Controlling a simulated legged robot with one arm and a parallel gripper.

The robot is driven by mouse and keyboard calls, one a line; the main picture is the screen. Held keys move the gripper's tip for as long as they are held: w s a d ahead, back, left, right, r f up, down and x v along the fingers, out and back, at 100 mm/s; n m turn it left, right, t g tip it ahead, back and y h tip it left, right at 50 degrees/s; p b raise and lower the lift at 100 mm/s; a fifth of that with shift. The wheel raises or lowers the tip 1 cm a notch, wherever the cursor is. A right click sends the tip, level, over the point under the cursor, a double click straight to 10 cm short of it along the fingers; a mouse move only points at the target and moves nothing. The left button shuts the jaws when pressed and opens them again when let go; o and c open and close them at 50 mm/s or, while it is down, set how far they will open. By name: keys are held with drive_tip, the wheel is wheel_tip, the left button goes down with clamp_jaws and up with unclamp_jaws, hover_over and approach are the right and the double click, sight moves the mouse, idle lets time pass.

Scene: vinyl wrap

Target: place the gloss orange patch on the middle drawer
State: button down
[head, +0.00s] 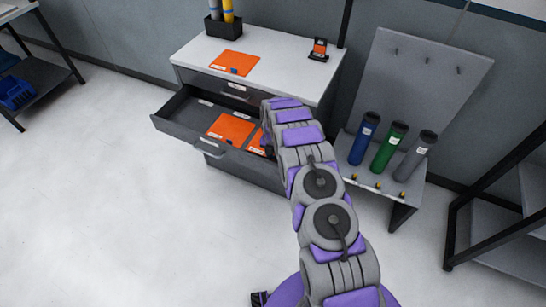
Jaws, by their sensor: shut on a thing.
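The grey drawer cabinet (187,60) has one drawer (178,113) pulled out; it looks like the middle one, below a shut top drawer (262,92). An orange patch (231,128) lies flat in the open drawer. A second orange piece (256,143) shows beside my gripper (267,145), partly hidden by my arm. My gripper is at the right side of the open drawer, mostly hidden behind my arm, and is shut on what looks like this orange piece. Another orange patch (236,63) lies on the cabinet top. I cannot tell which patch is gloss.
A dark holder (222,28) with rolls and a small orange-and-black item (319,50) stand on the cabinet top. Blue (363,140), green (388,147) and grey (415,157) tubes stand on a bench at right. The floor in front and left is clear.

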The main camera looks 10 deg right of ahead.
drive_tip(key=shift+f, duration=0.35)
drive_tip(key=shift+r, duration=0.15)
drive_tip(key=c, duration=0.8)
unclamp_jaws()
drive_tip(key=shift+c, duration=0.2)
wheel_tip(320, 180, up, 12)
drive_tip(key=p, duration=0.3)
